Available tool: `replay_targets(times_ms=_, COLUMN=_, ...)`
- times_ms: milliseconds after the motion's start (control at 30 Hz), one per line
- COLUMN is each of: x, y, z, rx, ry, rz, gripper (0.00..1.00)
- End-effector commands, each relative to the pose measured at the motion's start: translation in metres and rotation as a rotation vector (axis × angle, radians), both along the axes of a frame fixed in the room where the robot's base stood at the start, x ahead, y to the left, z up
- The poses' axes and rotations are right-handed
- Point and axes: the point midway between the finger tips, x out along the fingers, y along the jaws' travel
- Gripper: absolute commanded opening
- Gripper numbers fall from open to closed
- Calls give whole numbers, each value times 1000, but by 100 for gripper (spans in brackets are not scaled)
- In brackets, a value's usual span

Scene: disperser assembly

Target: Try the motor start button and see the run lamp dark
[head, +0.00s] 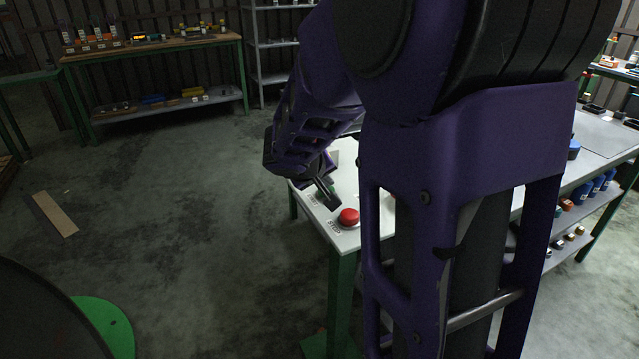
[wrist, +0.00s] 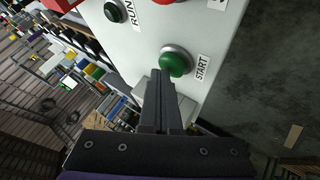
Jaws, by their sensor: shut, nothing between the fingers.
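My gripper (head: 332,204) is shut and empty, low over the near left corner of the table in the head view. In the wrist view its closed fingertips (wrist: 161,73) are right at the edge of the green start button (wrist: 176,64), labelled START. I cannot tell whether they touch or press it. The run lamp (wrist: 114,12), beside the label RUN, is a dark green dome and shows no glow. The run lamp is not clear in the head view. The red stop button (head: 348,217), labelled STOP, stands close to my gripper.
The white table (head: 345,240) has green legs and lower shelves with several parts on the right. A workbench (head: 150,48) and a metal rack (head: 268,43) stand at the back. A plank (head: 54,213) lies on the otherwise open floor at left.

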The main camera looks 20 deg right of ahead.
Motion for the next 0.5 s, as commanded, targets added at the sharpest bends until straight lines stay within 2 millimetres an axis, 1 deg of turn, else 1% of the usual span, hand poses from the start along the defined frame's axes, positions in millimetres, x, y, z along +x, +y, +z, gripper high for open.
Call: replay_targets(times_ms=500, x=-1, y=0, z=-8, rx=1, ry=3, rz=0, gripper=0)
